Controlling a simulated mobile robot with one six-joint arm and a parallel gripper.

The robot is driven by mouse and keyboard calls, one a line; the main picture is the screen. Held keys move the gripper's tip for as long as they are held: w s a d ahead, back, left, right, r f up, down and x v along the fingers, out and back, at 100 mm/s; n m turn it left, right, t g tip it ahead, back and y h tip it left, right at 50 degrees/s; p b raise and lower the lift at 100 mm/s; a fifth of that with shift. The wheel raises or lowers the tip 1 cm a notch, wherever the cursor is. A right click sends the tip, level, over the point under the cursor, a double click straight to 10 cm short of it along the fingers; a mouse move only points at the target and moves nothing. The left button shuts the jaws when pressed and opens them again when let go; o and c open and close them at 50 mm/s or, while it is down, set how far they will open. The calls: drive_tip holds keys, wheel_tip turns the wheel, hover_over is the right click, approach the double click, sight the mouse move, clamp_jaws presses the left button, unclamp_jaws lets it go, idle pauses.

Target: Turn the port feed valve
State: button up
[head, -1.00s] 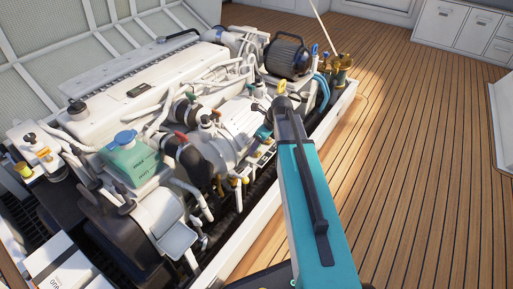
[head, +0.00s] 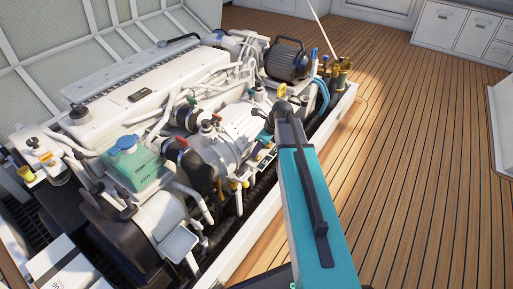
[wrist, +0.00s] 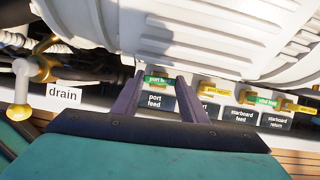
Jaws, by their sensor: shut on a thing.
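The port feed valve (wrist: 158,79) shows in the wrist view as a small green handle marked "port feed", under the white ribbed engine housing. A dark "port feed" plate (wrist: 155,101) sits just below it. My gripper (wrist: 158,85) comes up from the bottom of the wrist view with one dark finger on each side of the handle, and it is shut on it. The handle lies roughly level across the picture. The valve body behind it is hidden. In the head view, my arm covers much of this part of the engine and the valve cannot be made out.
To the right in the wrist view are a yellow handle (wrist: 216,87), a green starboard feed handle (wrist: 262,100) and a yellow starboard return handle (wrist: 298,107). A yellow drain valve (wrist: 20,110) stands left. The wooden deck (head: 410,150) is clear.

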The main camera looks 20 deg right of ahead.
drive_tip(key=shift+r+n+g+y+p, duration=0.1)
drive_tip(key=shift+n+g+y+p, duration=0.2)
drive_tip(key=shift+n+p, duration=1.1)
drive_tip(key=shift+a+p, duration=0.1)
drive_tip(key=shift+p, duration=0.7)
drive_tip(key=o, duration=1)
drive_tip(key=shift+o, duration=0.2)
drive_tip(key=shift+d+r, duration=0.2)
drive_tip(key=shift+r, duration=0.1)
drive_tip(key=p+v, duration=0.5)
drive_tip(key=v, duration=0.8)
